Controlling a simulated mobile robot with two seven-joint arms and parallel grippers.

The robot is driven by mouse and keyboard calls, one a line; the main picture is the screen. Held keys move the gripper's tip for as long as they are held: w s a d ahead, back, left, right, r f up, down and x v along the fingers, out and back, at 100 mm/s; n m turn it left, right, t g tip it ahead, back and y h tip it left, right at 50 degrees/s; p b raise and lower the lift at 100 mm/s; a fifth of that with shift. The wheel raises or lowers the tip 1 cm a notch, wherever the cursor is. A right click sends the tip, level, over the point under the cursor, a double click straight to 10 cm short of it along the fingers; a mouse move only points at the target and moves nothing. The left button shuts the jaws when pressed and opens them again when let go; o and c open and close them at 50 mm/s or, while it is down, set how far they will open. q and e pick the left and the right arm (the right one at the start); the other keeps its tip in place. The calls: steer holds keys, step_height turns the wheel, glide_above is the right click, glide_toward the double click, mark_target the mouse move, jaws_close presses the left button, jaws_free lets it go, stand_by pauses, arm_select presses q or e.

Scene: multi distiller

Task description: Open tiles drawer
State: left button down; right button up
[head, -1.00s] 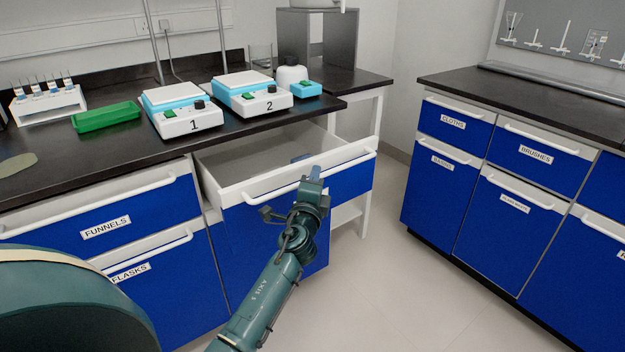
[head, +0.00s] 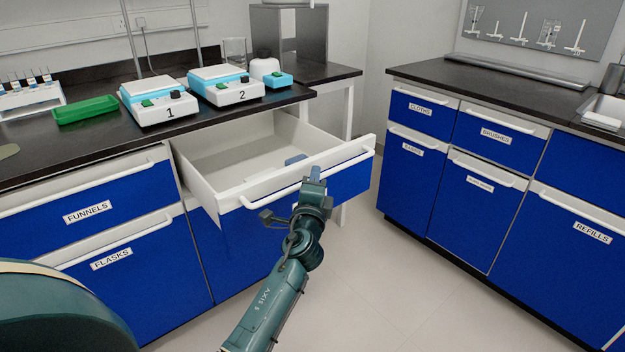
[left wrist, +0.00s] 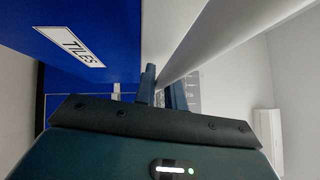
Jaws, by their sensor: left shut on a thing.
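The tiles drawer (head: 350,172) is blue-fronted with a white rim and stands pulled well out from under the counter. Its label TILES (left wrist: 70,44) shows in the left wrist view. My left gripper (head: 313,180) is at the middle of the drawer front, shut on the white bar handle (head: 272,190). In the left wrist view its fingers (left wrist: 163,88) are on either side of the handle (left wrist: 215,38). My right gripper is not in view.
Closed drawers labelled FUNNELS (head: 88,212) and FLASKS (head: 110,258) are on the left. The counter above holds two numbered hotplates (head: 160,103) and a green tray (head: 86,109). A second cabinet (head: 460,190) stands on the right, with free floor (head: 385,275) between.

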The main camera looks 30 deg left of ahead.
arm_select(q)
steer(key=c, duration=1.5)
jaws_free()
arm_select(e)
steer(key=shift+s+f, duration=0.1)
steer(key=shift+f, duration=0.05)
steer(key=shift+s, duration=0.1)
